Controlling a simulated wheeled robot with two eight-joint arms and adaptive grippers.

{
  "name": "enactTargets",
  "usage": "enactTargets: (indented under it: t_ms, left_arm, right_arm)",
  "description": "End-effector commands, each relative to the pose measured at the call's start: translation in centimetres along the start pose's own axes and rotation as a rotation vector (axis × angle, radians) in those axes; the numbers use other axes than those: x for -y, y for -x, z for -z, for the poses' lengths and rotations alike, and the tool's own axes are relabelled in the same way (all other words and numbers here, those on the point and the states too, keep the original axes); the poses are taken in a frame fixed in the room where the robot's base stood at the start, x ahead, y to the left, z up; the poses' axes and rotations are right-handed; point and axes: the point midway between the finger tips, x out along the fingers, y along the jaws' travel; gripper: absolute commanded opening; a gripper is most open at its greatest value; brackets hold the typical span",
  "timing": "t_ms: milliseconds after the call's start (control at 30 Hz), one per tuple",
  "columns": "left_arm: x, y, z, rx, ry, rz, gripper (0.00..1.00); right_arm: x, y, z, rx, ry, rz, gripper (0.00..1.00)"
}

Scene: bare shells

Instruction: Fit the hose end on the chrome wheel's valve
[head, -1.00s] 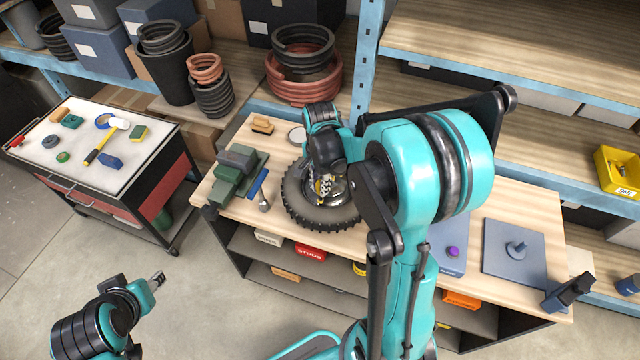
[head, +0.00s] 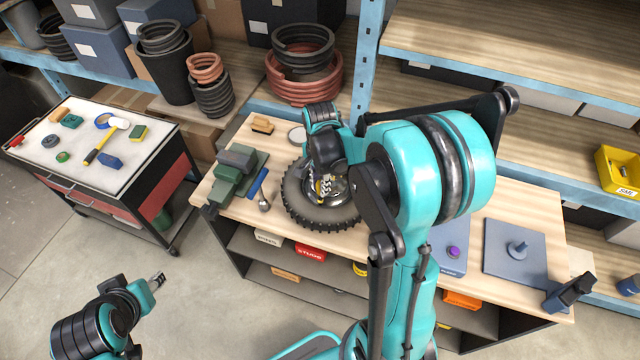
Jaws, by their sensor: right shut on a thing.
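The chrome wheel (head: 300,212) lies flat on the workbench, a shiny hub inside a black knobbly tyre. My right arm reaches over it from the right and covers its far and right parts. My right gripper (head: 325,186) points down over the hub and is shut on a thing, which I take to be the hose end. That thing is mostly hidden, with only small yellow and silver parts visible there. I cannot make out the valve or whether the hose end touches it. My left gripper (head: 157,280) hangs over the floor at lower left, away from the bench; its finger gap is too small to judge.
A green vise-like block (head: 232,175), a blue-handled tool (head: 259,183) and a wooden brush (head: 262,125) lie left of the wheel. Blue plates (head: 508,262) lie at the bench's right. A tool cart (head: 70,165) stands left. Shelves (head: 560,45) rise behind.

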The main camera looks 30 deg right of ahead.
Motion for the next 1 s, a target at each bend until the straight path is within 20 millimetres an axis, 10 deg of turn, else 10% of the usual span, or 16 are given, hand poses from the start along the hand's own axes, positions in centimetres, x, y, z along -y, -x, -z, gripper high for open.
enactTargets:
  t_ms: [1000]
  left_arm:
    - [0.0,-1.0,-0.7,0.0,0.0,0.0,0.4]
  right_arm:
    - [0.0,-1.3,0.0,0.0,0.0,0.0,0.0]
